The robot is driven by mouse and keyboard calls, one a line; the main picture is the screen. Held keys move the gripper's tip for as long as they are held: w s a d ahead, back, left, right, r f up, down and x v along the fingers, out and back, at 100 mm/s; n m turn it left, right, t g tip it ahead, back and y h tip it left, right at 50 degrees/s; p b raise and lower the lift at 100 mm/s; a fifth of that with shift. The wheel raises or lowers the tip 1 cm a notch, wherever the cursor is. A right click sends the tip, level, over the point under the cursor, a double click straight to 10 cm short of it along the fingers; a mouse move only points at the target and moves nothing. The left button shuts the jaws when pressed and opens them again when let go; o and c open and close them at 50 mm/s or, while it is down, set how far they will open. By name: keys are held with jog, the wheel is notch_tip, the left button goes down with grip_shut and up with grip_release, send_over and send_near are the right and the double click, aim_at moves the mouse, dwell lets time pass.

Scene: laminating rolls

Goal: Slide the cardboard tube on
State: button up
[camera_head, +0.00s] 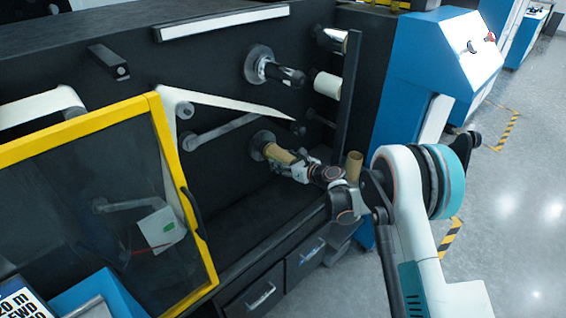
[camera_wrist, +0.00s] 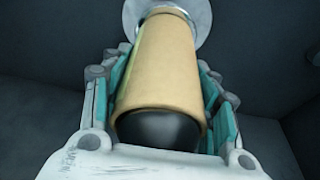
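The tan cardboard tube (camera_head: 278,153) is around a dark spindle low on the machine's black panel. In the wrist view the tube (camera_wrist: 160,75) points away from me, with its far end close to a round metal flange (camera_wrist: 178,10). The spindle's black rounded end (camera_wrist: 158,130) shows at the tube's near end. My gripper (camera_head: 289,165) is at the tube, with a teal-padded finger on each side of it. In the wrist view my gripper (camera_wrist: 167,65) has both pads very near the tube's sides. I cannot tell if they press on it.
Another tan tube (camera_head: 354,165) stands upright at the machine's right edge. Another dark spindle (camera_head: 275,72) and a white roll (camera_head: 327,85) are above. A yellow-framed guard door (camera_head: 100,120) is at left. Drawers (camera_head: 262,292) are below.

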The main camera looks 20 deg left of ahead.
jog(key=shift+o, duration=1.4)
jog(key=v, duration=1.2)
jog(key=s+d+r+n+t+h, duration=0.1)
jog(key=s+d+r+n+h, duration=0.35)
jog(key=d+r, duration=0.6)
jog(key=s+d+r+n+h, duration=0.2)
jog(key=s+d+r+n, duration=0.4)
jog(key=d+r, duration=0.4)
jog(key=s+d+f+n+h, duration=0.1)
jog(key=s+d+n+h, duration=0.6)
jog(key=s+d, duration=1.6)
jog(key=s+n, duration=0.1)
jog(key=n, duration=0.4)
jog(key=shift+f, duration=0.2)
